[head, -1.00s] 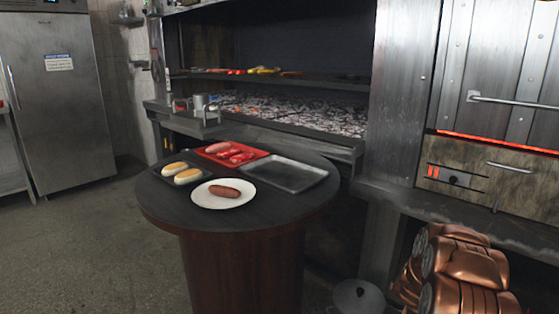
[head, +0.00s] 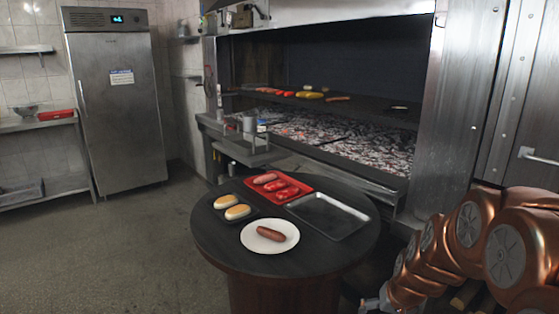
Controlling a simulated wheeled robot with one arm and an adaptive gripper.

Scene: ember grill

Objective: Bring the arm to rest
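My copper-coloured arm (head: 470,240) is folded at the lower right of the head view. Part of my gripper (head: 372,303) shows low at the bottom edge, to the right of the round table (head: 222,243). Its fingers are cut off or too small to read. On the table, a white plate (head: 250,245) holds one brown sausage (head: 271,233). A red tray (head: 302,182) holds several raw sausages. A dark tray (head: 219,203) holds two buns (head: 232,207). A grey metal tray (head: 330,215) lies empty at the right. The arm is apart from all of these.
A grill with glowing coals (head: 340,140) stands behind the table, with food on a rack (head: 380,108) above. A steel fridge (head: 118,110) and shelves (head: 45,125) stand at the left. The floor (head: 120,250) left of the table is clear.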

